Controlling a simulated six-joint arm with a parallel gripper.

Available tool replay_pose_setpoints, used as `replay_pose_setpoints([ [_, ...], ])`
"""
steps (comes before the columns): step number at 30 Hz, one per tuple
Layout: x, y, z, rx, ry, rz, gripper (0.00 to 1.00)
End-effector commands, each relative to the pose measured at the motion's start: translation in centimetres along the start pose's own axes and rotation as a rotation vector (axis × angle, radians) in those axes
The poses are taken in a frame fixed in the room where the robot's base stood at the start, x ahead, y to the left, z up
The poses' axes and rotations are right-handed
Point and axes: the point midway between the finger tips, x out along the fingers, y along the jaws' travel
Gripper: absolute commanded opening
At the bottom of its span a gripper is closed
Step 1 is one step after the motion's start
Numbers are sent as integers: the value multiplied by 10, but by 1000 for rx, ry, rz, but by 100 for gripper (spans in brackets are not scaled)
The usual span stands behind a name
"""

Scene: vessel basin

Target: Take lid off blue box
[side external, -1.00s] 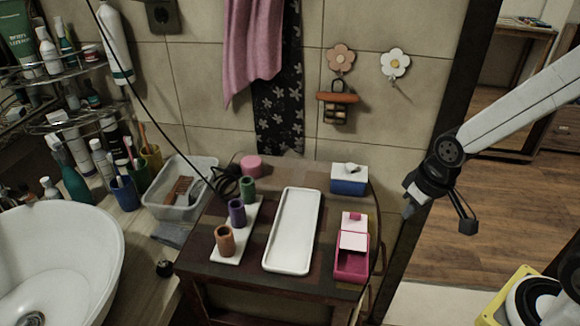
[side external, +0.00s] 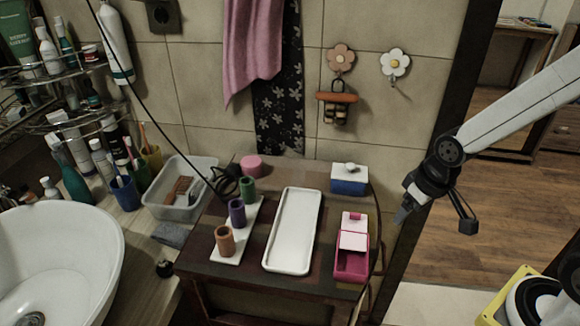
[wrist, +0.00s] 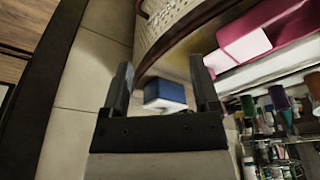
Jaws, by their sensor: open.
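The blue box (side external: 349,186) stands at the back right corner of the dark table in the side view. Its white lid (side external: 349,171) with a small light knob is on top. In the wrist view the blue box (wrist: 166,93) shows between my fingers, some distance beyond them. My gripper (side external: 436,220) is open and empty, in the air to the right of the table, apart from the box. Its two fingers (wrist: 161,88) are spread in the wrist view.
A pink box (side external: 352,265) with a white sliding top stands in front of the blue box. A white tray (side external: 272,263) and a white holder with three coloured cups (side external: 237,211) lie left. The tiled wall (side external: 226,133) is close behind the table.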

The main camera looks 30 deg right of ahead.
Motion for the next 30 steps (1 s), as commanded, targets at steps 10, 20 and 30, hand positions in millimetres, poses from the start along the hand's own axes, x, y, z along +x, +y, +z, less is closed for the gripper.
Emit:
replay_pose_setpoints([
  [10,-1,2,-15,101,-15,-2,78],
  [20,-7,9,-76,553,-89,-3,78],
  [30,-17,18,-144,1107,-194,17,78],
])
